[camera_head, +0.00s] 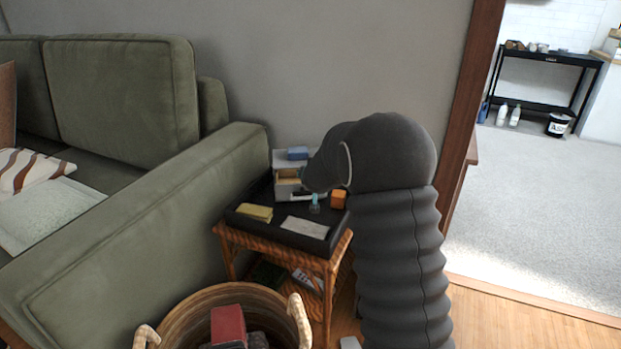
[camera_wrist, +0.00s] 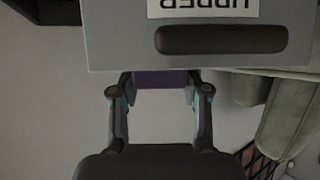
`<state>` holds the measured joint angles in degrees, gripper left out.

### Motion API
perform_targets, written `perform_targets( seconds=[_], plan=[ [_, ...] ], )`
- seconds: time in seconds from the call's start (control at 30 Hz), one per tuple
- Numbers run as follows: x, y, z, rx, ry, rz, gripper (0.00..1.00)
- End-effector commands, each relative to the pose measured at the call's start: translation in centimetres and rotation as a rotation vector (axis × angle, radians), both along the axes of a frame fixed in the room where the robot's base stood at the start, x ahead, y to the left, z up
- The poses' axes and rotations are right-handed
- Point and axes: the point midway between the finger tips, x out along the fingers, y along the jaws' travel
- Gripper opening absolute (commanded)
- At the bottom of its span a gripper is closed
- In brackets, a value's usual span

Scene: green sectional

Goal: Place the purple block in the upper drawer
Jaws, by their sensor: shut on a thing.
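The purple block (camera_wrist: 160,79) shows in the wrist view between the two fingertips of my gripper (camera_wrist: 160,92). My gripper is shut on it. Part of the block is hidden behind the edge of a grey drawer front (camera_wrist: 205,52). That front bears an upside-down "UPPER" label and a dark slot handle. In the head view the small grey drawer unit (camera_head: 282,158) stands on the side table, with an open drawer (camera_head: 289,174) showing a tan inside. My dark arm covers the gripper and the purple block there.
A blue block (camera_head: 298,153) lies on top of the unit. The black tabletop (camera_head: 270,224) holds an orange cube (camera_head: 338,198), a yellow sponge-like piece (camera_head: 254,212), a grey flat piece (camera_head: 305,227) and a small teal item (camera_head: 314,204). A wicker basket (camera_head: 180,318) and green sofa (camera_head: 150,215) are close by.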

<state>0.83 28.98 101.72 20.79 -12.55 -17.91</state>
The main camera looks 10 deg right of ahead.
Motion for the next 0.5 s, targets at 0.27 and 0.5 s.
perform_targets(
  seconds=[0.27, 0.5],
  plan=[
    [0.01, -0.03, -1.36, 0.001, -0.002, 0.0, 0.12],
    [0.01, -0.03, -1.71, 0.001, -0.002, 0.0, 0.12]
  ],
)
